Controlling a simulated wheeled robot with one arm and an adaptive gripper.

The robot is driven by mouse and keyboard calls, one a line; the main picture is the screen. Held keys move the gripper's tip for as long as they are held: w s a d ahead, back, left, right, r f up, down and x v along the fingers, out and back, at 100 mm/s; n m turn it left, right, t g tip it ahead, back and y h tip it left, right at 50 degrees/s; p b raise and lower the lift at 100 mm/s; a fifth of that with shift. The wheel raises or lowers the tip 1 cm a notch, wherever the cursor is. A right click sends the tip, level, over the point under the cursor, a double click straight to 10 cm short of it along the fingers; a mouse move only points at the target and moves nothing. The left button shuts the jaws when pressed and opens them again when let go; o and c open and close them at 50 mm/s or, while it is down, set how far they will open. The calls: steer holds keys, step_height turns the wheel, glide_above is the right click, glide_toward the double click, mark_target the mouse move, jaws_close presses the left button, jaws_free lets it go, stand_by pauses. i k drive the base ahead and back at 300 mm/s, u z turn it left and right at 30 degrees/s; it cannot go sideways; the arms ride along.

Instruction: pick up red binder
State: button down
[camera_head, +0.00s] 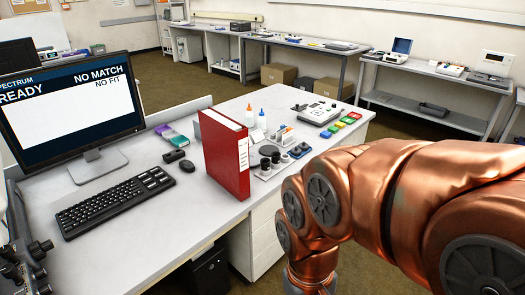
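The red binder (226,157) stands upright on the white desk (186,222), close to its front edge. Its white page edges show on top and a pale label is on its right side. My copper-coloured arm comes in from the right and bends downward in front of the desk. My gripper is not in view; the arm runs out at the bottom edge of the picture. The arm is apart from the binder, to its right.
Left of the binder are a monitor (72,103), a keyboard (115,199) and a mouse (187,166). Just right of it are small black-topped containers (270,157), bottles (262,119) and colored blocks (341,125). The desk's front strip left of the binder is clear.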

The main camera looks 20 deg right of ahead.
mark_target(225, 140)
steer(key=z, duration=0.05)
steer(key=k, duration=0.6)
steer(key=u, duration=0.65)
steer(key=i, duration=0.95)
steer(key=z, duration=0.25)
